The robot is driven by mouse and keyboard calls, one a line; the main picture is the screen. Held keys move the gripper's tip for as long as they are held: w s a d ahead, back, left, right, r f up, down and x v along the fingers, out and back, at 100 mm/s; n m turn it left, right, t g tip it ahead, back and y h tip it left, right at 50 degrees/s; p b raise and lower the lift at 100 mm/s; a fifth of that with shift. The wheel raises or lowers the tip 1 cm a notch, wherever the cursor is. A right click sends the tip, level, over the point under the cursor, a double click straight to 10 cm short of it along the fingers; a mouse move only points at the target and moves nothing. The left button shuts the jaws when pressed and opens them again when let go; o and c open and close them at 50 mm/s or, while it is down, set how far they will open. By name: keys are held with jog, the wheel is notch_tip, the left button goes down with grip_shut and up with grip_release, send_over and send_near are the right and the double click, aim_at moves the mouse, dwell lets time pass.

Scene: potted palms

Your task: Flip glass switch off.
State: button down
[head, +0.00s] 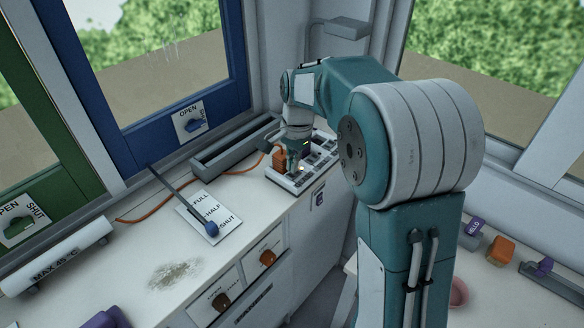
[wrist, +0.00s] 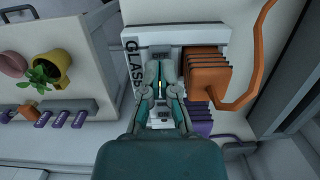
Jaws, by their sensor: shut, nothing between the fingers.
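The white switch strip (head: 312,168) lies on the far right end of the bench. In the wrist view, the strip (wrist: 190,34) carries the black label GLASS (wrist: 131,62), just left of my gripper (wrist: 161,85). My gripper, also in the head view (head: 295,168), is shut and empty, pointing down over the strip.
An orange plug (wrist: 206,75) with an orange cable (wrist: 245,92) sits close right of my fingers. A purple plug (wrist: 199,128) is below it. A grey trough (head: 238,145) lies behind, along the window. A blue-knobbed lever (head: 211,228) stands left on the bench.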

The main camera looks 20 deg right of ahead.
jog(key=shift+a+f, duration=0.1)
jog(key=shift+f, duration=0.65)
jog(key=shift+s+f, duration=0.2)
jog(key=shift+f, duration=0.15)
jog(key=shift+w+d+r, duration=0.1)
jog(key=shift+w+d, duration=0.35)
jog(key=shift+d, duration=0.3)
jog(key=shift+r, duration=0.15)
